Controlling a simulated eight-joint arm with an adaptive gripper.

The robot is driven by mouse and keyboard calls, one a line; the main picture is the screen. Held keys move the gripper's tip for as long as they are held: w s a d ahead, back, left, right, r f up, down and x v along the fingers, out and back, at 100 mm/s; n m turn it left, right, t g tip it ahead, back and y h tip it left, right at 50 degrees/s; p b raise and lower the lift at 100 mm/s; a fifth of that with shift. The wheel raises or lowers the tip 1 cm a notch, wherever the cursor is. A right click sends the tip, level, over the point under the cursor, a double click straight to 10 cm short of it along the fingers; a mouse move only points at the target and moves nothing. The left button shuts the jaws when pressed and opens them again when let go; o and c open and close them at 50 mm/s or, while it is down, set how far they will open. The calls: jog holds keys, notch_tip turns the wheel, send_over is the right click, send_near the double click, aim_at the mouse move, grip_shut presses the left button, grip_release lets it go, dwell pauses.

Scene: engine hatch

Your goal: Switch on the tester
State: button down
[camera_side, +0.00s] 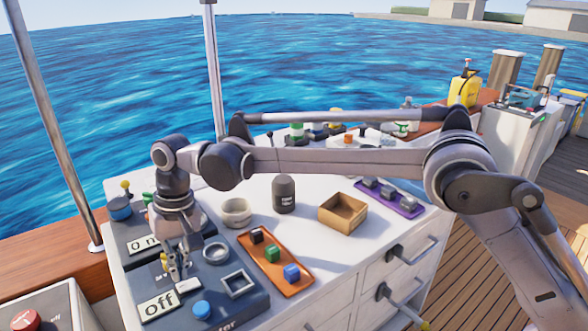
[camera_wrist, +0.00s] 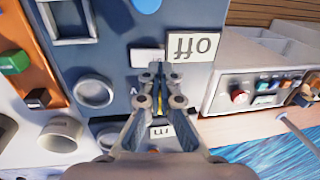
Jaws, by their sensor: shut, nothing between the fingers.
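The tester is a dark blue-grey panel (camera_side: 243,306) on the white bench top; it also fills the middle of the wrist view (camera_wrist: 115,55). It carries an "on" label (camera_side: 143,243) on its far part and an "off" label (camera_side: 158,303) on its near part. The off label is upside down in the wrist view (camera_wrist: 194,46). My gripper (camera_side: 178,280) points down over the panel between the labels, close to the off label. Its fingers (camera_wrist: 161,72) are shut and empty. A yellow part (camera_side: 164,262) shows beside the fingers; the switch's position is mostly hidden.
A blue knob (camera_side: 202,309), a round ring (camera_side: 215,251) and a square frame (camera_side: 238,284) are on the panel. An orange tray (camera_side: 253,252) with black, green and blue blocks lies right of it. A dark bottle (camera_side: 284,194) and an open box (camera_side: 342,213) stand farther right.

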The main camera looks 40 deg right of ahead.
aim_at(178, 287)
jog(key=shift+a+f, duration=0.2)
jog(key=shift+f, duration=0.85)
jog(key=shift+a+f+h, duration=0.25)
jog(key=shift+f+h, duration=0.1)
jog(key=shift+h, duration=0.15)
jog(key=shift+d, duration=0.1)
jog(key=shift+d+r, duration=0.1)
jog(key=shift+d+r, duration=0.2)
jog(key=shift+d, duration=0.5)
notch_tip(178, 287, up, 14)
jog(key=a, duration=0.2)
jog(key=shift+f, duration=0.2)
